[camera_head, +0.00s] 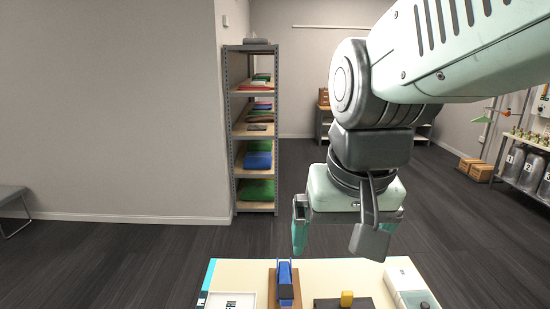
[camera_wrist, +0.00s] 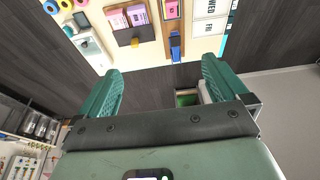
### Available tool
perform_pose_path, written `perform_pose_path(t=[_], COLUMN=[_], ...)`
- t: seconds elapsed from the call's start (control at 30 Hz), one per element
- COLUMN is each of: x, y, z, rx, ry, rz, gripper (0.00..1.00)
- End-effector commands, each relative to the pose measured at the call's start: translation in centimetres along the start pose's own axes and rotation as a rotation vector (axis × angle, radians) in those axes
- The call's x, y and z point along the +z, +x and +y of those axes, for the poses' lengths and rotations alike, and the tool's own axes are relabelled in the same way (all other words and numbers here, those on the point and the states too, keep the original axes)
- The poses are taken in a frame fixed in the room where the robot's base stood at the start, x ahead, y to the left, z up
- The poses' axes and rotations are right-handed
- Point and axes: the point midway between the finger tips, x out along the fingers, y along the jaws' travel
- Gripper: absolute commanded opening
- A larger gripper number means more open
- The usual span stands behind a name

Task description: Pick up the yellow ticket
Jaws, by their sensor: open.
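A small yellow piece (camera_head: 347,298), which looks like the yellow ticket, stands on a dark block (camera_head: 328,304) at the bottom edge of the head view. In the wrist view the yellow piece (camera_wrist: 135,42) shows small on the dark block, near the top. My gripper (camera_wrist: 160,70) is open and empty, its two green fingers wide apart. It hangs above and beyond the tabletop's far edge, clear of the yellow piece. In the head view one green finger shows clearly; the other is largely hidden.
Beside the dark block, a blue item (camera_head: 285,279) sits in a wooden holder. Pink pads (camera_wrist: 117,19), white day-marked trays (camera_wrist: 209,27) and coloured rolls (camera_wrist: 64,4) also lie on the cream tabletop (camera_wrist: 92,47). A shelf of folded cloth (camera_head: 257,130) stands behind.

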Motion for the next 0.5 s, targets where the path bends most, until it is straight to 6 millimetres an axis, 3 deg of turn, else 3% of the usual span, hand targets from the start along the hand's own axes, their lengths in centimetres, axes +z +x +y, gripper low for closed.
perform_pose_path(t=[0.1,0.33,0.5], x=[2.5,5.4,5.8], y=[-2.5,-4.2,-4.3], z=[1.3,2.3,2.5], rx=[0.006,0.019,0.021], ry=[-0.005,-0.019,-0.023], rz=[0.099,0.197,0.21], gripper=[1.0,0.98,0.72])
